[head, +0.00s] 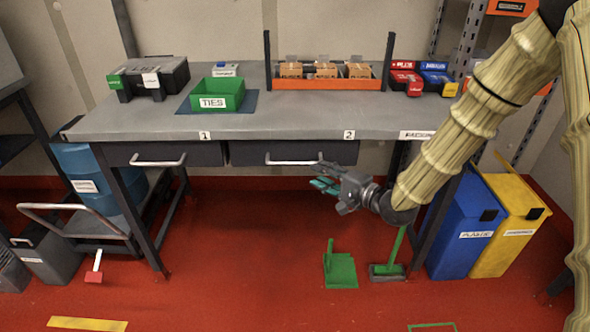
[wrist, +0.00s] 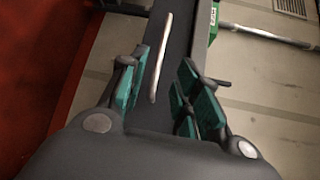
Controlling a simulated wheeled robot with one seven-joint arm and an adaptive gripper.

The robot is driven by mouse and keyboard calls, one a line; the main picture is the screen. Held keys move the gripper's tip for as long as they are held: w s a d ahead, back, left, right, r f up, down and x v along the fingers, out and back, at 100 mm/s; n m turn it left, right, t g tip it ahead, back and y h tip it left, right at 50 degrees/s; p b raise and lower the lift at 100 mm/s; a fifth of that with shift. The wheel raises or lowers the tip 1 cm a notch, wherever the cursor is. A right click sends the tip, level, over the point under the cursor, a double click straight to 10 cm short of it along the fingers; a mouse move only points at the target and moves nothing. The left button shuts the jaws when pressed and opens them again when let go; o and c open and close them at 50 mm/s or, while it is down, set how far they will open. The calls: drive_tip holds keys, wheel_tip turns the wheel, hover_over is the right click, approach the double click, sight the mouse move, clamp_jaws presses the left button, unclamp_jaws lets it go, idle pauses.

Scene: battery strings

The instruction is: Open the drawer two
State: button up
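Drawer two (head: 245,153) is a dark drawer under the grey bench top, below the label 2 (head: 349,135). It appears closed in the head view. Its pale bar handle (head: 292,161) runs across the front. My gripper (head: 325,182) is in front of and just below the right part of this drawer. In the wrist view my gripper (wrist: 164,62) is open, with teal pads apart and nothing held. The handle (wrist: 161,58) lies lengthwise between the fingers' lines, ahead of them; no contact is clear.
Drawer one (head: 195,153), with its own handle (head: 158,162), is to the left and looks closed. The bench top (head: 290,118) overhangs the drawers. Blue (head: 465,225) and yellow (head: 510,225) bins stand at the right. The red floor under the drawers is mostly clear.

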sight(297, 164)
drive_tip(key=x, duration=1)
drive_tip(key=shift+w+a, duration=0.25)
drive_tip(key=shift+a, duration=0.1)
clamp_jaws()
